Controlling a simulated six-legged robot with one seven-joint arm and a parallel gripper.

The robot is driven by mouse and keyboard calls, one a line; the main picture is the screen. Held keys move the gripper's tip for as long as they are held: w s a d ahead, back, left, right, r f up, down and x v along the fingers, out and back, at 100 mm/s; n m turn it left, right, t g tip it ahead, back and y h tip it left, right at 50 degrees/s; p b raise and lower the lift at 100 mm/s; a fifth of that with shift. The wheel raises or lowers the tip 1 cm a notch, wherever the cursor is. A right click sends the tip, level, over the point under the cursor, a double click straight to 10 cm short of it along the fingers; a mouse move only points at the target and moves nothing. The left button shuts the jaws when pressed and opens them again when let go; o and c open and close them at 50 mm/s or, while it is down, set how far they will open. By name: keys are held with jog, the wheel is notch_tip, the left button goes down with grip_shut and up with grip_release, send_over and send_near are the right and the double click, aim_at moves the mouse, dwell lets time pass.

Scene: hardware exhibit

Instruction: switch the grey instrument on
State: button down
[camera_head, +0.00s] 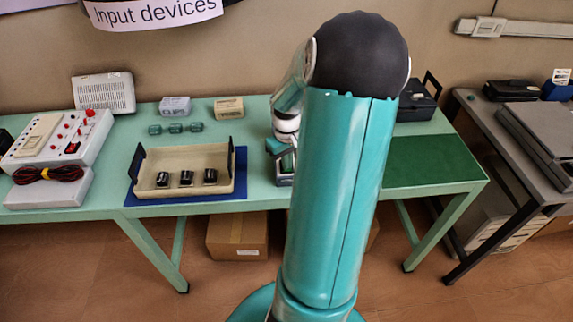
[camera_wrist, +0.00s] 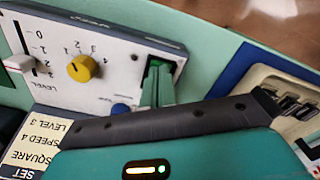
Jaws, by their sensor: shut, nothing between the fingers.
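The grey instrument shows its light panel (camera_wrist: 110,75) in the wrist view, with a white slider (camera_wrist: 18,62), a yellow knob (camera_wrist: 81,68) and a partly hidden blue control (camera_wrist: 121,108). A dark switch opening (camera_wrist: 160,65) lies near one end of the panel. My gripper (camera_wrist: 158,84) is shut and empty, its green fingers at this opening. They seem to touch the switch, but contact and switch position are unclear. In the head view my gripper (camera_head: 282,148) is beside my arm, which mostly hides the instrument.
A card (camera_wrist: 35,150) reading SET, SQUARE, SPEED 4, LEVEL 3 lies beside the instrument. A beige tray (camera_head: 190,153) with black parts sits on a blue mat to the left. Another white device (camera_head: 60,140) with red knobs stands far left. A green mat (camera_head: 430,160) is clear.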

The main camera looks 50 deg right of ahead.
jog(key=shift+f, duration=0.15)
jog(key=shift+r, duration=3.5)
